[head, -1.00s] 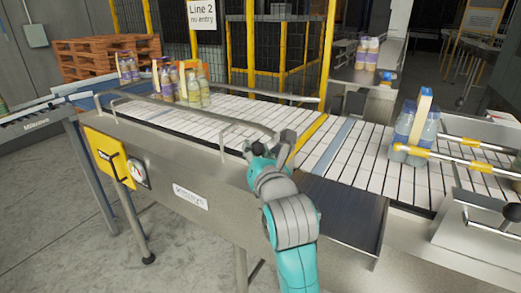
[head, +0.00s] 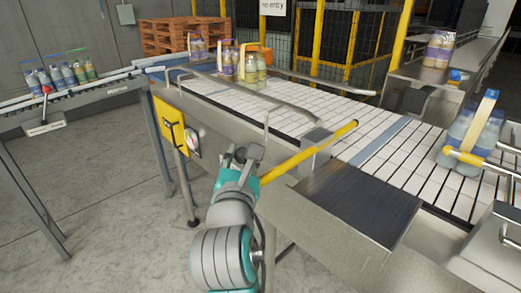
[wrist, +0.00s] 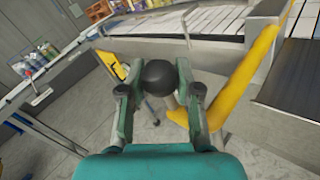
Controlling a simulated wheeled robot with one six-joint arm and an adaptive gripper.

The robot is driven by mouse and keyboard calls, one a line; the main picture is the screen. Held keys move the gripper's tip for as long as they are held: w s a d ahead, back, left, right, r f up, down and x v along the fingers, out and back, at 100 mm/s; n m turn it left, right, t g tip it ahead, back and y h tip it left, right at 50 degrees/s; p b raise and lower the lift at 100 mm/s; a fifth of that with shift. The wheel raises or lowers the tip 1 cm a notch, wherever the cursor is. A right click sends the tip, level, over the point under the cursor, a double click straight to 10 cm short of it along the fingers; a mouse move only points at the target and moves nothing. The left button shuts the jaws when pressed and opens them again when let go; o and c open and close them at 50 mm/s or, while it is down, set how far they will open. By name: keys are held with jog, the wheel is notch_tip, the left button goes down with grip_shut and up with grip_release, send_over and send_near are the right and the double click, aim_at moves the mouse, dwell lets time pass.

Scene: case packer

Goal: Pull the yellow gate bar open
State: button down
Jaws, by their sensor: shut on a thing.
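The yellow gate bar (head: 307,153) runs from its far end over the white slatted conveyor, past the near side rail, to my gripper in front of the machine. In the wrist view the yellow bar (wrist: 245,75) slants down on the right and bends toward the jaws. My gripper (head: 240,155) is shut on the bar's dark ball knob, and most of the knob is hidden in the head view. In the wrist view the black knob (wrist: 159,75) sits between the two fingers.
The slatted conveyor (head: 300,104) carries several bottle packs at its far left. A bottle pack (head: 474,135) stands on the right-hand belt. A dark flat plate (head: 358,200) lies right of my gripper. A side conveyor (head: 75,97) is at left. Floor in front is clear.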

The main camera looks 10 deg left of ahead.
jog(key=shift+s+a, duration=0.5)
jog(key=shift+s, duration=0.2)
jog(key=c, duration=1.1)
grip_release()
jog(key=shift+o, duration=0.2)
jog(key=s+d, duration=0.2)
jog(key=s, duration=1)
jog(key=shift+w, duration=0.1)
